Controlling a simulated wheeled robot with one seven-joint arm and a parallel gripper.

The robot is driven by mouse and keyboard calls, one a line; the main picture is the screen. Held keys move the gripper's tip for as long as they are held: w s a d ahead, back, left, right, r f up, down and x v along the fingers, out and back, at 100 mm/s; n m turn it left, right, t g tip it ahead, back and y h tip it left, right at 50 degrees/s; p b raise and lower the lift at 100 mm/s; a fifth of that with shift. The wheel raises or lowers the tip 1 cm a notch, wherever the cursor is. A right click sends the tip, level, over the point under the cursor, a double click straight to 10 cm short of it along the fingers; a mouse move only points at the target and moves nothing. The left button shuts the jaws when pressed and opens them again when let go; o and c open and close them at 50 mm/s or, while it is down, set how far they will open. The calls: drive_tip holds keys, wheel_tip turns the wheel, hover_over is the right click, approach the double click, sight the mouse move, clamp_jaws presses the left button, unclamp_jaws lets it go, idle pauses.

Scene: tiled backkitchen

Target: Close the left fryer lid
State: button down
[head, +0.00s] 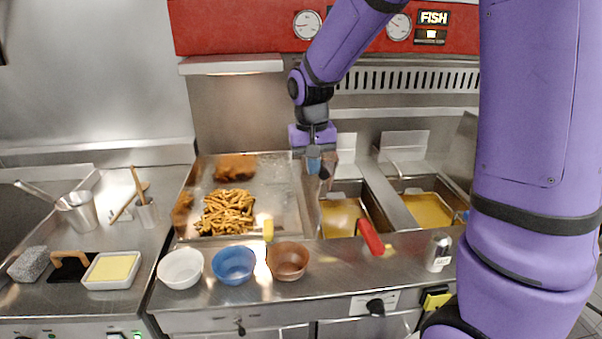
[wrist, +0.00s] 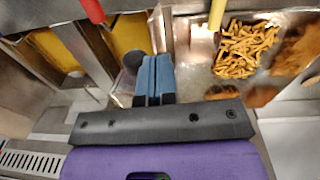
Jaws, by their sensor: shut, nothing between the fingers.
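The fryer has a left vat (head: 341,217) and a right vat (head: 428,210), both showing yellow oil with their tops uncovered. A pale raised panel (head: 403,143) stands behind the right vat. A similar panel (head: 347,146) is behind the left vat, partly hidden by my arm; I cannot tell surely that it is the left lid. My gripper (head: 314,166) points down at the left vat's back left corner, blue fingers shut and empty. In the wrist view the fingers (wrist: 154,72) are together beside a dark rounded piece (wrist: 132,61); contact is unclear.
A red handle (head: 370,237) juts forward over the left vat's front edge. A tray of fries (head: 228,210) with a yellow handle (head: 268,230) lies left of the fryer. White (head: 181,270), blue (head: 234,264) and brown (head: 288,260) bowls line the front counter. A shaker (head: 438,253) stands right.

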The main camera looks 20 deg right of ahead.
drive_tip(key=s+d+f+t+y, duration=0.1)
drive_tip(key=s+d+f+y, duration=0.15)
drive_tip(key=d, duration=0.45)
drive_tip(key=s+d+f+y, duration=0.2)
drive_tip(key=d+f, duration=0.1)
drive_tip(key=d, duration=0.4)
drive_tip(key=s+d+f+t+y, duration=0.1)
drive_tip(key=s+d+f+y, duration=0.15)
drive_tip(key=d, duration=0.45)
drive_tip(key=d+f+t+y, duration=0.1)
drive_tip(key=d+f+y, duration=0.1)
drive_tip(key=f, duration=0.3)
drive_tip(key=s+d+f+t+y, duration=0.1)
drive_tip(key=d+f+y, duration=0.2)
drive_tip(key=f+y, duration=0.1)
drive_tip(key=shift+s+f+t+y, duration=0.2)
drive_tip(key=shift+f+t+y, duration=0.15)
drive_tip(key=shift+y, duration=0.15)
drive_tip(key=shift+r, duration=0.15)
